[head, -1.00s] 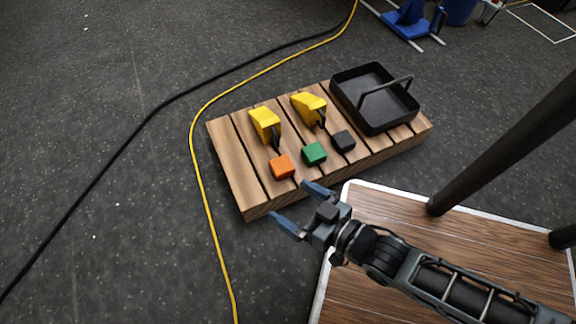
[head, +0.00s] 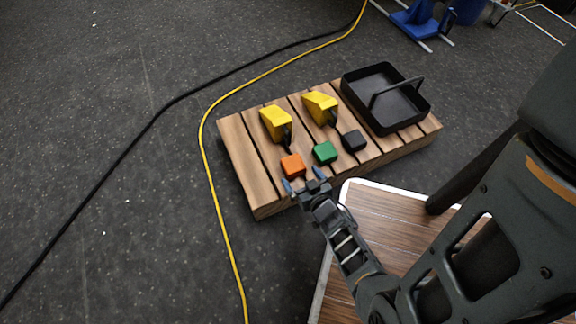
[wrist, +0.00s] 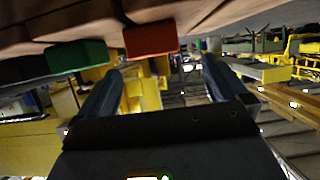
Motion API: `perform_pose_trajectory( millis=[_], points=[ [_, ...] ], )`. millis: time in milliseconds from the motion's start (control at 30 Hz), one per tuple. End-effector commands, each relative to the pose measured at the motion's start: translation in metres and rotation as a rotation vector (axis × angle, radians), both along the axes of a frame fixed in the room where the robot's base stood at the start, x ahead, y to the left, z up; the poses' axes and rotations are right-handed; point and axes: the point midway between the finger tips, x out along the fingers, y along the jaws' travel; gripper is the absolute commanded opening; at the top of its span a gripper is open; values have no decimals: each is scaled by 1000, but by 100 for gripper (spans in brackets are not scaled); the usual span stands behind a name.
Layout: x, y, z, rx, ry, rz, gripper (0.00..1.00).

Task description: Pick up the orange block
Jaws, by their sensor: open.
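The orange block (head: 292,166) sits on the wooden slatted platform (head: 239,158) near its front edge, left of the green block (head: 325,152). My gripper (head: 304,180) is open and empty, just in front of the orange block in the head view. In the wrist view, the orange block (wrist: 151,40) shows beyond the open fingers, between their lines, with the green block (wrist: 76,57) to its left. The fingers look apart from the block, though the exact gap is hard to tell.
A black block (head: 353,140) sits right of the green one. Two yellow pieces (head: 276,122) (head: 320,107) stand behind the blocks. A black handled tray (head: 385,101) is at the platform's right. Yellow and black cables (head: 208,165) cross the floor at left.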

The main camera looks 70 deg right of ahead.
Motion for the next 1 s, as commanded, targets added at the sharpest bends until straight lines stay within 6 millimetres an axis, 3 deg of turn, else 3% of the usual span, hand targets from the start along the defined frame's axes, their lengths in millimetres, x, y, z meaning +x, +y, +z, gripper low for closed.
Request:
perform_pose_trajectory(
  millis=[700,1000],
  points=[
    [37,-56,-30,2,6,-7,100],
    [43,-61,-30,3,6,-4,100]
  ],
)
